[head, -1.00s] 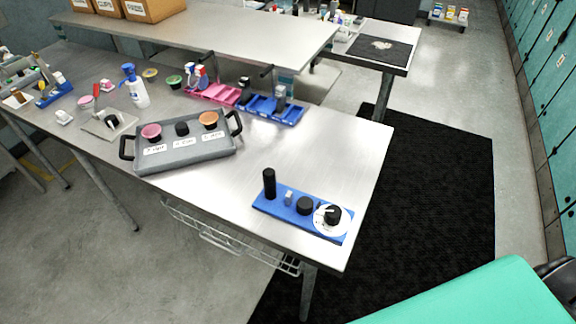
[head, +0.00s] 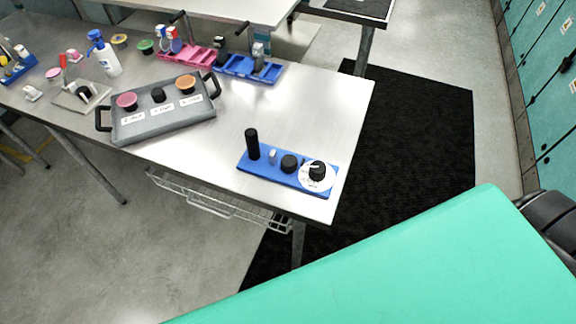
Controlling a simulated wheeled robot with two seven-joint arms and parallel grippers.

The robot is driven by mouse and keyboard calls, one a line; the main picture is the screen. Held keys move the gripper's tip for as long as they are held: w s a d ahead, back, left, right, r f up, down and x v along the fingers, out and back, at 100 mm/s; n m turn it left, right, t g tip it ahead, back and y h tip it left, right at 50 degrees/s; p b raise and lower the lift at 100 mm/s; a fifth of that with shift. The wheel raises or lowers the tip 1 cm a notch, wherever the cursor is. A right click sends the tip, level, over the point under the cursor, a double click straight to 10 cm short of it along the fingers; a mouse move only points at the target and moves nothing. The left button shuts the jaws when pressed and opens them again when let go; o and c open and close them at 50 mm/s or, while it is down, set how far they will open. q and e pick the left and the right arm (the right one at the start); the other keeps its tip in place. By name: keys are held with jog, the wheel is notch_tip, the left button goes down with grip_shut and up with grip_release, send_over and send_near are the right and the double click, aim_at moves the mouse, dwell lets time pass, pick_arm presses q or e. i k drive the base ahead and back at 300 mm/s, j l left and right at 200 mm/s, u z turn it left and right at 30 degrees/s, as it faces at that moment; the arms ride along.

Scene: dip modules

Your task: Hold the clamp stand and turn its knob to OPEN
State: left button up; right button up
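The clamp stand is a blue base (head: 302,183) near the right front corner of the metal table. It carries a tall black post (head: 252,144) at its left end, a small grey piece, and a short black cylinder (head: 289,163). At its right end a black knob (head: 317,170) with a pale pointer mark sits on a white round dial. The dial's lettering is too small to read. Neither of my grippers shows in the head view, and nothing touches the stand.
A grey tray (head: 164,126) with two handles and several round pieces stands left of the stand. Pink (head: 188,54) and blue (head: 245,68) bins are behind it. A large green surface (head: 400,265) fills the lower right. The table (head: 300,115) is clear behind the stand.

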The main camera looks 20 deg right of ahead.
aim_at(318, 169)
jog(key=k+j+z, duration=0.1)
jog(key=z, duration=0.4)
jog(key=j+z, duration=0.1)
jog(key=z, duration=0.4)
jog(key=k+l, duration=0.05)
